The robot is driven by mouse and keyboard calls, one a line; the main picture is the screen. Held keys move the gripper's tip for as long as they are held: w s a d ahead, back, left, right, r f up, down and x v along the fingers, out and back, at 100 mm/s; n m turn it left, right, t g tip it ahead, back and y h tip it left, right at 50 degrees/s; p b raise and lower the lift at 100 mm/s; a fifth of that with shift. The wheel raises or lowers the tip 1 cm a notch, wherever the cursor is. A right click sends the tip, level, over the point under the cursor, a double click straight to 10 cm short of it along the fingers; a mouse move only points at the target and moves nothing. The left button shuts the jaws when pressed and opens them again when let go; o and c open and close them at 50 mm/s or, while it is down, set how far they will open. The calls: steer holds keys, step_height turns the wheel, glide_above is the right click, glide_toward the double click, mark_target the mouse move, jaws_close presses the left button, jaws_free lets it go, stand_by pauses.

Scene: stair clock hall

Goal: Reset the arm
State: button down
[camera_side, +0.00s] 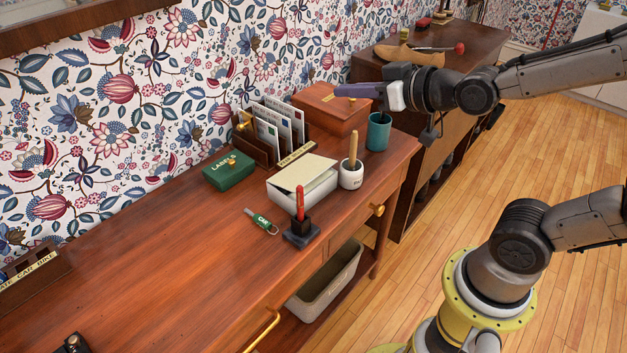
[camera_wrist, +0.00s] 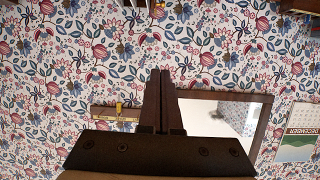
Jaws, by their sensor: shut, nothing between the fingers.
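My gripper (camera_side: 340,90) shows in the side view above the back right part of the wooden desk (camera_side: 150,255). Its fingers are shut and point left toward the papered wall. They appear over the brown wooden box (camera_side: 325,108), apart from it as far as I can tell. In the wrist view the two dark fingers of my gripper (camera_wrist: 160,72) are together, with nothing visible between them. They face the flowered wallpaper.
Near the arm on the desk are a teal cup (camera_side: 378,132), a white mortar (camera_side: 351,175), an open white box (camera_side: 302,185), a letter rack (camera_side: 255,140) and a green labels box (camera_side: 229,170). The wrist view shows a framed mirror (camera_wrist: 265,112) and a calendar (camera_wrist: 300,130).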

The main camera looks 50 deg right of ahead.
steer(key=s+f+g, duration=0.2)
steer(key=s+g, duration=0.2)
steer(key=s, duration=0.5)
steer(key=s+f+g, duration=0.2)
steer(key=s+g, duration=0.2)
steer(key=s, duration=0.5)
steer(key=shift+f, duration=0.4)
steer(key=shift+s, duration=0.15)
steer(key=w+r, duration=0.5)
steer(key=w, duration=0.1)
steer(key=g, duration=0.6)
glide_above(311, 173)
step_height(311, 173, down, 14)
steer(key=shift+a+f, duration=0.1)
steer(key=shift+f, duration=3.5)
steer(key=shift+f, duration=2.05)
